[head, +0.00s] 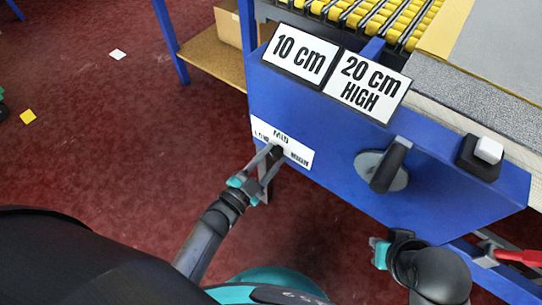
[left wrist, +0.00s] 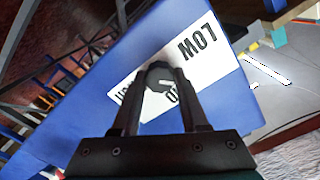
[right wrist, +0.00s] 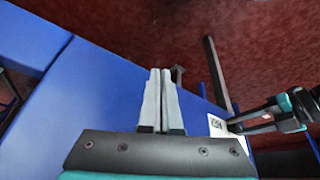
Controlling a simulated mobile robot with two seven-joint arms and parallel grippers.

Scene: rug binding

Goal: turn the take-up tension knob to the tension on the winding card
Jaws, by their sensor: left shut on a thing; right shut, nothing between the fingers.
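The take-up tension knob (head: 277,152) is small and dark, on a white scale plate (head: 300,155) marked LOW, MID and HIGH on the blue panel. My left gripper (head: 271,158) is shut on the knob; its fingers also show around the knob in the left wrist view (left wrist: 158,78). Which mark the knob points to cannot be told, as the fingers cover part of it. Two cards stand above on the panel: one reads "10 cm" (head: 299,53), the other "20 cm HIGH" (head: 367,86). My right gripper (right wrist: 161,82) is shut and empty, clear of the knob.
On the blue panel (head: 335,170) right of the scale are a dark lever on a grey disc (head: 402,180) and a white button (head: 488,150) on a black box. A red handle (head: 518,257) is at the lower right. Yellow rollers (head: 395,20) lie behind. The red carpet at left is mostly clear.

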